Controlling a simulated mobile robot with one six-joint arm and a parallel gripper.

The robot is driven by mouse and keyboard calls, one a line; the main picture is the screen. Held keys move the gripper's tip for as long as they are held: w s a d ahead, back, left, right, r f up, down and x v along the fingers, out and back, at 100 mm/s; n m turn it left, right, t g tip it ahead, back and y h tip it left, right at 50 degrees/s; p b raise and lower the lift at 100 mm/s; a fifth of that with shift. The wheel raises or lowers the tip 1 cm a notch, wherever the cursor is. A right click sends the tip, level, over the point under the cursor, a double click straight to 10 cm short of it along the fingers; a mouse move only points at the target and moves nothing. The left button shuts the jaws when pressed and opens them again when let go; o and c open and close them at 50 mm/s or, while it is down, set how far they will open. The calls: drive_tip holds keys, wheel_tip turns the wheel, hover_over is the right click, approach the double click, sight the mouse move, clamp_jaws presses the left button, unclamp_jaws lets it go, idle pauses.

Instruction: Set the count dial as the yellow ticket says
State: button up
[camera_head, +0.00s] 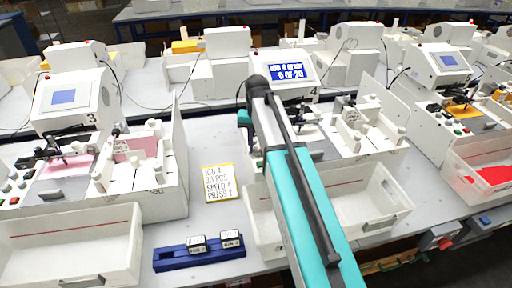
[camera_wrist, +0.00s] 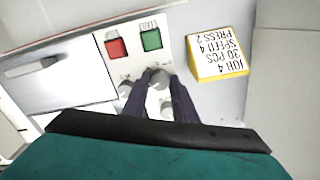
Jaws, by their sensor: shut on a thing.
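The yellow ticket (camera_head: 219,182) lies on the table left of my arm and reads job 4, 30 pcs, speed 4, press 2. It also shows upside down in the wrist view (camera_wrist: 218,52). The screen (camera_head: 287,69) of machine 4 reads 0 of 20. In the wrist view my gripper (camera_wrist: 161,88) is shut on a grey dial (camera_wrist: 160,76) on the white control panel, below the green button (camera_wrist: 151,40). Another grey dial (camera_wrist: 125,88) sits to its left. The small dial labels are too blurred to read. My arm hides this panel in the head view.
A red button (camera_wrist: 117,47) sits beside the green one, close to my fingers. A white bin (camera_head: 375,213) stands in front of machine 4. A blue rack (camera_head: 172,260) with two small labelled blocks lies at front left. Machine 3 (camera_head: 70,98) stands at left.

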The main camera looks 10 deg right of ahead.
sight(257, 150)
idle(0.3)
drive_tip(key=o, duration=1)
drive_tip(key=shift+o, duration=0.2)
drive_tip(key=shift+r, duration=0.15)
wheel_tip(257, 150, up, 14)
drive_tip(key=p, duration=0.7)
drive_tip(key=shift+f, duration=0.2)
